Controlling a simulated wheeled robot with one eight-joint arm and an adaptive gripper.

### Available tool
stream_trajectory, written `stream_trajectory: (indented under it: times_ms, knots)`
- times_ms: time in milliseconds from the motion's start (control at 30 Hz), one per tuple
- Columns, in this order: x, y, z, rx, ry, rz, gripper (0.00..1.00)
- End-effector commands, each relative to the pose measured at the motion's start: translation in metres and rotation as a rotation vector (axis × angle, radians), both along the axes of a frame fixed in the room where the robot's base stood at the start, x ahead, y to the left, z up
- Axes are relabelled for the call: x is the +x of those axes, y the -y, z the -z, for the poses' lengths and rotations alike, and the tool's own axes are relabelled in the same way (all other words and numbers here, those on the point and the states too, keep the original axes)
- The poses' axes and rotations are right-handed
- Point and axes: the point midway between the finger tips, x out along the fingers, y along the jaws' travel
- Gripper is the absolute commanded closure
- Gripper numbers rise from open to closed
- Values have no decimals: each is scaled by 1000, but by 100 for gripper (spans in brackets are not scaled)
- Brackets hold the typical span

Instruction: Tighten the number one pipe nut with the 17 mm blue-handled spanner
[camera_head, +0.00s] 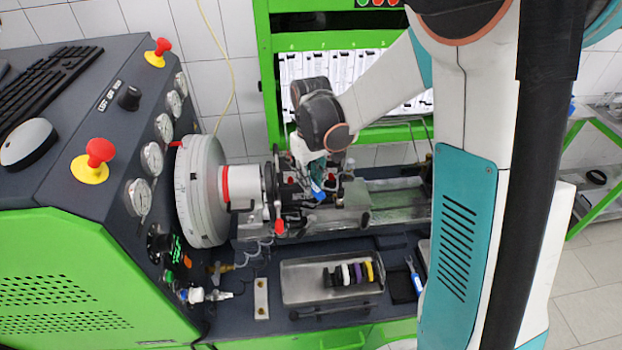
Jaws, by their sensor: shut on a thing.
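My gripper (316,174) reaches down over the pump on the testbench. It is shut on a blue-handled tool (318,191), which looks like the spanner; its size marking cannot be read. The tool's head is hidden or too small to make out among the dark pump parts. The pump (290,192) sits on the bench bed, just right of the big grey wheel (200,190). The number one pipe nut cannot be told apart at this size, nor whether the spanner touches it.
A metal tray (300,290) with several coloured rings (347,273) stands in front. A second blue-handled tool (415,277) lies right of it. The gauge console (130,140) with red knobs stands left. A green rack (265,60) stands behind.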

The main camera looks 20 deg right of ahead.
Motion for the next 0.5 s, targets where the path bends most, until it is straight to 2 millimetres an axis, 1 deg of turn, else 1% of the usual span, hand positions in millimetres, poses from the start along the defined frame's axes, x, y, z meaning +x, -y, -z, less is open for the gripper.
stream_trajectory:
  times_ms: [500]
  knots:
    - [4, -1, 0, 0, 0, 0, 100]
